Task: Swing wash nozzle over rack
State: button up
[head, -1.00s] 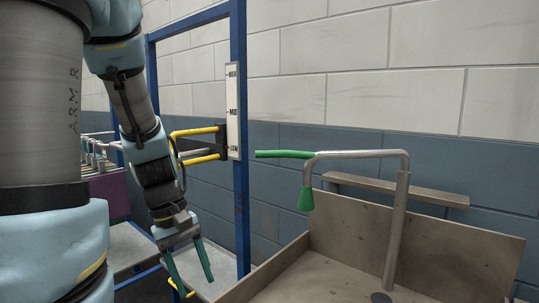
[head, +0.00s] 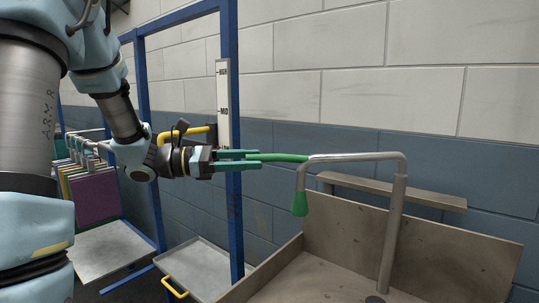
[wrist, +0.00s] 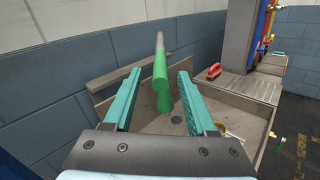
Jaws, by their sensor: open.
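The wash nozzle is a grey bent pipe (head: 394,220) rising from the sink, with a green handle (head: 278,157) pointing left and a green nozzle tip (head: 299,204) hanging down. The handle (wrist: 160,72) also shows in the wrist view, between and ahead of the fingers. My gripper (head: 258,160) is open, its teal fingertips at the left end of the handle. In the wrist view my gripper (wrist: 158,92) shows a gap on both sides of the handle. The rack (head: 95,195), with hanging coloured panels, is at the left, away from the nozzle.
The steel sink (head: 410,240) stands below the nozzle, with a ledge (head: 395,189) on the wall behind. A blue frame post (head: 231,120) with a level scale (head: 223,105) stands behind my gripper. A tray with a yellow handle (head: 200,268) is lower left. A red brush (wrist: 214,71) lies beyond the sink.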

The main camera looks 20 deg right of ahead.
aim_at(295, 158)
jog(key=shift+p+x, duration=0.5)
jog(key=shift+x, duration=2)
grip_shut()
